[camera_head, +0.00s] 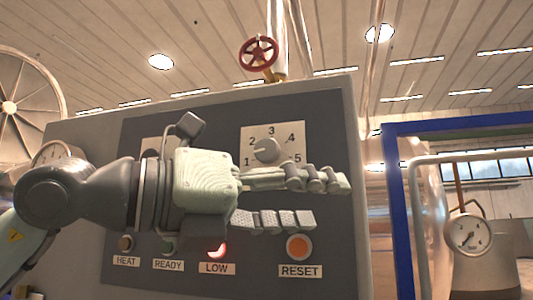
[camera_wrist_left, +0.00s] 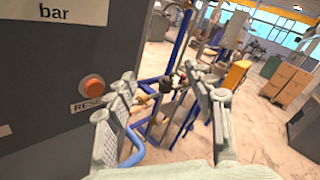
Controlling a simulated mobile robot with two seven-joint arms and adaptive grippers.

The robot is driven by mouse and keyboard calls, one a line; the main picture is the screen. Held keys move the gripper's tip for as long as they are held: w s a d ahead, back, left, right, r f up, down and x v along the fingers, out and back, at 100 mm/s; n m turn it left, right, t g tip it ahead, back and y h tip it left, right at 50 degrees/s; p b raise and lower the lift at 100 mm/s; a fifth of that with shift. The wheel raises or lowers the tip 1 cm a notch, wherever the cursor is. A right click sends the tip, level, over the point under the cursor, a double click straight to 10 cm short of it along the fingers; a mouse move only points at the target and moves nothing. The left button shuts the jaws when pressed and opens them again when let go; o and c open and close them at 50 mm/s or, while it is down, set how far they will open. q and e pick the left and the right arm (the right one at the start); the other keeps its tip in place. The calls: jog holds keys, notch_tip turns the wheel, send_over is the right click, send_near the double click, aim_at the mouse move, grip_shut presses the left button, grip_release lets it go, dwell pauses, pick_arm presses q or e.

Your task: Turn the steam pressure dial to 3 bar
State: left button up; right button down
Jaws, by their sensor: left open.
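The steam pressure dial (camera_head: 267,150) is a grey round knob on a pale plate (camera_head: 290,137) numbered 1 to 5, on the dark panel. Its exact pointing is too small to tell. My left gripper (camera_head: 328,201) is open and empty in front of the panel, just below the dial, with its fingers pointing right. The upper finger overlaps the plate's lower edge in the head view. In the left wrist view, the open fingers (camera_wrist_left: 172,92) have nothing between them near the panel, and the plate's "bar" lettering (camera_wrist_left: 54,14) shows at upper left. My right gripper is not in view.
Below the gripper are an orange RESET button (camera_head: 299,246), a red-lit LOW lamp (camera_head: 217,250), and HEAT (camera_head: 126,243) and READY lamps. A red valve wheel (camera_head: 258,53) is above the panel. A blue frame (camera_head: 392,210) and a gauge (camera_head: 469,234) stand right.

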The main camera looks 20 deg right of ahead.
aim_at(266, 149)
pick_arm(q)
jog(key=w+a+r+n+t+y, duration=0.35)
jog(key=a+r+t+y, duration=0.25)
jog(key=r+t+y, duration=0.45)
jog(key=w+d+h, duration=0.1)
jog(key=w+d+f+t+p, duration=0.1)
jog(key=w, duration=0.1)
jog(key=w+d+t+h, duration=0.1)
jog(key=w+d, duration=0.1)
jog(key=shift+w+f+h+p, duration=0.25)
jog(key=shift+f+h+p, duration=0.1)
jog(key=shift+f+p, duration=0.05)
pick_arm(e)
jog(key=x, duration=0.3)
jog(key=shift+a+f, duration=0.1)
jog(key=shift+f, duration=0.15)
pick_arm(q)
jog(key=c, duration=1.2)
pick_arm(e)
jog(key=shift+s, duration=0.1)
